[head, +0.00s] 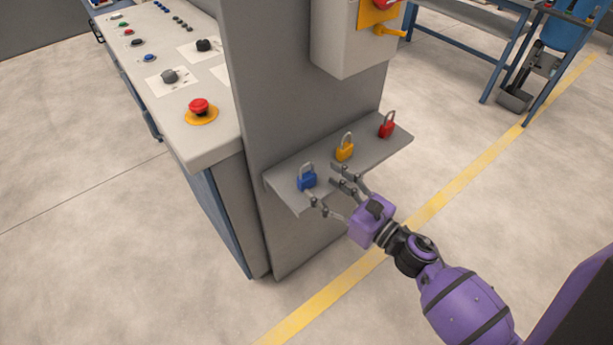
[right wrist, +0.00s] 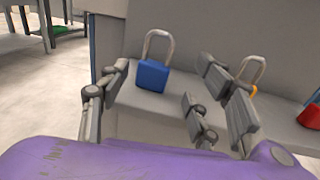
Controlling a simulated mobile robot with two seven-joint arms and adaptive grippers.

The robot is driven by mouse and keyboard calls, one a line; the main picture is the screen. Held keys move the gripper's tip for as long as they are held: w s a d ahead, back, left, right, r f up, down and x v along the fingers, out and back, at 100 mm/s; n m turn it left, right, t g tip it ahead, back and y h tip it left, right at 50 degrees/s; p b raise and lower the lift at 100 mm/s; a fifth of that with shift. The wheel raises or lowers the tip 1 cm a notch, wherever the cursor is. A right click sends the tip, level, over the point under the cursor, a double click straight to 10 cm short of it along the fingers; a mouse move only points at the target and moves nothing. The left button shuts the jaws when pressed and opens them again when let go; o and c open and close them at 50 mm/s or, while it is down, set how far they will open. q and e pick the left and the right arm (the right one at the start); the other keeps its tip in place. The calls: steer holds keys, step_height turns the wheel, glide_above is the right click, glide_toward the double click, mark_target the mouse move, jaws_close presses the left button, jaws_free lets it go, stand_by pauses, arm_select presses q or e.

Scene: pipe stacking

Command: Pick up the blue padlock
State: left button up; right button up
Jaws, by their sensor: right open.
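The blue padlock (head: 306,181) stands upright with its shackle up at the left end of a narrow grey shelf (head: 365,152). In the right wrist view the blue padlock (right wrist: 152,75) shows ahead, between the fingers and a little beyond their tips. My right gripper (head: 325,187) is open and empty, its fingers close in front of the padlock and spread to either side. It also shows in the right wrist view (right wrist: 165,80). My left gripper is not in view.
A yellow padlock (head: 345,152) and a red padlock (head: 387,129) stand farther right on the same shelf. The yellow one is close to my right gripper's fingers. A grey panel (head: 270,90) rises behind the shelf, with a switch box (head: 340,45) above. A control console (head: 185,110) stands left.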

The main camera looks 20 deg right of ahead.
mark_target(307, 176)
steer(key=x, duration=0.2)
steer(key=p+x, duration=0.1)
steer(key=x, duration=0.2)
steer(key=shift+s+a+r, duration=0.15)
steer(key=shift+a+r, duration=0.05)
steer(key=shift+a, duration=0.1)
steer(key=shift+w+a+f, duration=0.15)
steer(key=shift+w, duration=0.15)
steer(key=c, duration=1.3)
